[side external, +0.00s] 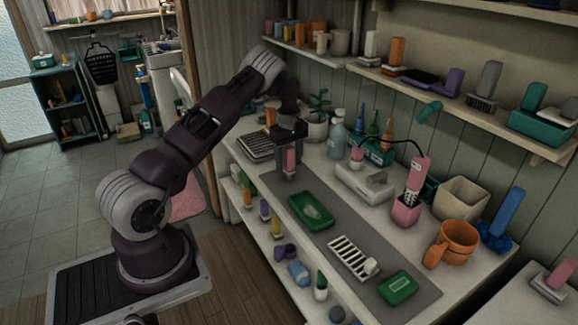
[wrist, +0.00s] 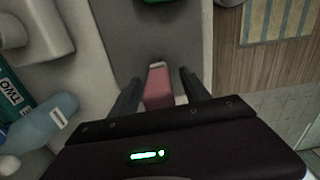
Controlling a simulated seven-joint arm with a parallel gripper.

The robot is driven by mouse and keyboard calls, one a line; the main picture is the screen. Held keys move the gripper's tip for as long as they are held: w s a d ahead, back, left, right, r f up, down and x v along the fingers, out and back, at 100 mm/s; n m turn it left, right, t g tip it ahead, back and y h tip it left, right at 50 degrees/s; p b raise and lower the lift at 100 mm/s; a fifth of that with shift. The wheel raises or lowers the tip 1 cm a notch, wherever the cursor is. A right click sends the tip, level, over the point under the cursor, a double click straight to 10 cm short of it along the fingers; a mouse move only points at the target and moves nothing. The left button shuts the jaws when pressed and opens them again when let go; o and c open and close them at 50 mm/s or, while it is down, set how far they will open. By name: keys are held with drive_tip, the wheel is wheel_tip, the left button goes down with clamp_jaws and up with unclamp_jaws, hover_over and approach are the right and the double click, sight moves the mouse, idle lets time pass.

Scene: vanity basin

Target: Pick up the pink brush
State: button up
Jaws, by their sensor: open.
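My gripper (side external: 289,176) points down over the back end of the grey mat on the counter. Its two dark fingers stand apart, one on each side of an upright pink block, which looks like the handle of the pink brush (side external: 291,159). In the wrist view, the pink brush (wrist: 158,90) sits between the fingers of my gripper (wrist: 160,77), with a narrow gap on the left finger's side. The brush's lower end is hard to make out. Another pink-handled brush (side external: 558,280) lies at the far right on a white surface.
The grey mat (side external: 335,227) also bears a green tray (side external: 311,211), a white slotted rack (side external: 352,257) and a green box (side external: 398,288). A white dispenser (side external: 364,184), a pink cup (side external: 406,209) and a bluish bottle (side external: 337,137) stand beside it. Shelves hang along the wall.

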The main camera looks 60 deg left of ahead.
clamp_jaws()
idle(0.3)
wheel_tip(320, 180, up, 10)
drive_tip(key=shift+r, duration=0.1)
drive_tip(key=c, duration=0.7)
unclamp_jaws()
drive_tip(key=shift+c, duration=0.2)
clamp_jaws()
